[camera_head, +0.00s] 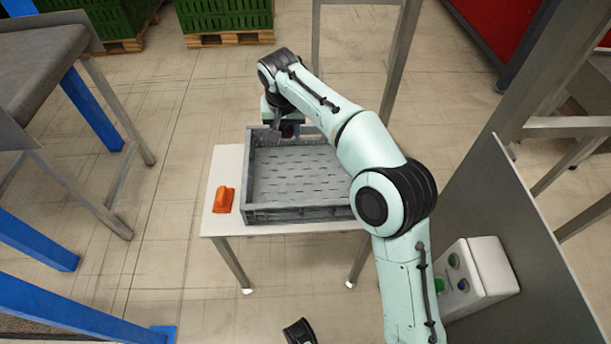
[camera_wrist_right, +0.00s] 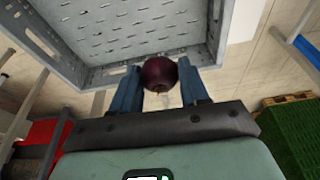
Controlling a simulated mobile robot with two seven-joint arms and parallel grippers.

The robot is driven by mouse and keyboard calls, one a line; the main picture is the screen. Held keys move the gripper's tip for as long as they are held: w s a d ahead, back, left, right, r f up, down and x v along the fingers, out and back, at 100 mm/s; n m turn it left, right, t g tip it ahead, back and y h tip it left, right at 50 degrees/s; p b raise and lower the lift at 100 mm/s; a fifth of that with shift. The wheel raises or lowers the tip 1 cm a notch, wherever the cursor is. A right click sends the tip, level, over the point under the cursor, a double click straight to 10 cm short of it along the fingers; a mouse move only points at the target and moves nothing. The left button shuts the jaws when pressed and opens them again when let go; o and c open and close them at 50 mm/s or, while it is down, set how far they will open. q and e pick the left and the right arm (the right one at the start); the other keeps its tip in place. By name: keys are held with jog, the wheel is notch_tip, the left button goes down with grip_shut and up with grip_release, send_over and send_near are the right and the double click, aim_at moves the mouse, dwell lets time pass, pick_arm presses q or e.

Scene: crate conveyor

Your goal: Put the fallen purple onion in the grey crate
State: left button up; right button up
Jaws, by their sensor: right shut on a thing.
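The grey crate (camera_head: 249,190) stands on a small white table and its perforated floor shows empty. My right gripper (camera_head: 287,135) is at the crate's far wall, reached from above by the arm. It is shut on the purple onion (camera_head: 288,130), mostly hidden by the gripper in the head view. In the right wrist view the dark round onion (camera_wrist_right: 158,73) sits between the two blue-grey fingertips (camera_wrist_right: 160,80), in front of the crate's rim (camera_wrist_right: 205,58). I cannot tell the onion's exact height over the rim. My left gripper is not in view.
An orange object (camera_head: 223,199) lies on the white table (camera_head: 225,165) left of the crate. A conveyor (camera_head: 40,65) with blue legs is at the left. Green crates on pallets (camera_head: 225,15) stand at the back. A button box (camera_head: 475,280) is at the lower right.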

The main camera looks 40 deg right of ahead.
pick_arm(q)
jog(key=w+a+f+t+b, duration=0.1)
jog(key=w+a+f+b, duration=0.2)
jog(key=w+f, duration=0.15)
pick_arm(e)
notch_tip(320, 180, down, 10)
jog(key=b, duration=0.1)
send_over(290, 178)
jog(key=f, duration=0.4)
jog(key=shift+s+a, duration=0.35)
jog(key=shift+s, duration=0.05)
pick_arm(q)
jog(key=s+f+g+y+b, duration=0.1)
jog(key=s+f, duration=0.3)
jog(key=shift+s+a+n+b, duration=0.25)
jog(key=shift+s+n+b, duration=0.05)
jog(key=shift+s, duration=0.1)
pick_arm(e)
jog(key=shift+f, duration=2.4)
jog(key=shift+f, duration=0.2)
jog(key=o, duration=1)
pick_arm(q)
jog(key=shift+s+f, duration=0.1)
pick_arm(e)
jog(key=shift+o, duration=0.2)
jog(key=shift+r, duration=0.1)
